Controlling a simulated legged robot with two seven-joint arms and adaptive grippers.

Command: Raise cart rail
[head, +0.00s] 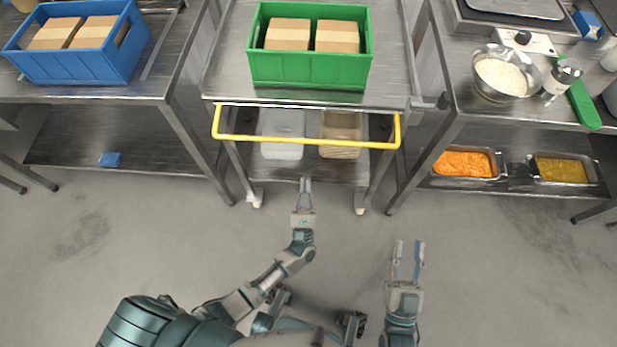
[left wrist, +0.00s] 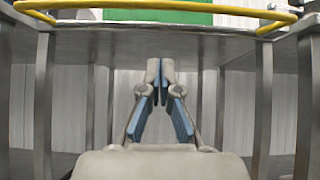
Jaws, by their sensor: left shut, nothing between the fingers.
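The yellow cart rail (head: 305,143) runs across the near side of the metal cart (head: 390,95), level and below its top. It also shows in the left wrist view (left wrist: 160,5), along the upper edge, above the fingers. My left gripper (head: 305,181) is shut and empty, its fingers pointing at the cart just on the near side of the rail. In the left wrist view its fingertips (left wrist: 160,66) meet under the cart's top, apart from the rail. My right gripper (head: 409,246) is open and empty over the floor, well to the near side of the cart.
A green crate (head: 308,72) with two boxes stands on the cart; bins (head: 284,150) sit on its lower shelf. A left table holds a blue crate (head: 85,65). A right table holds a rice bowl (head: 500,90), with food trays (head: 466,178) below. The floor (head: 180,230) is clear.

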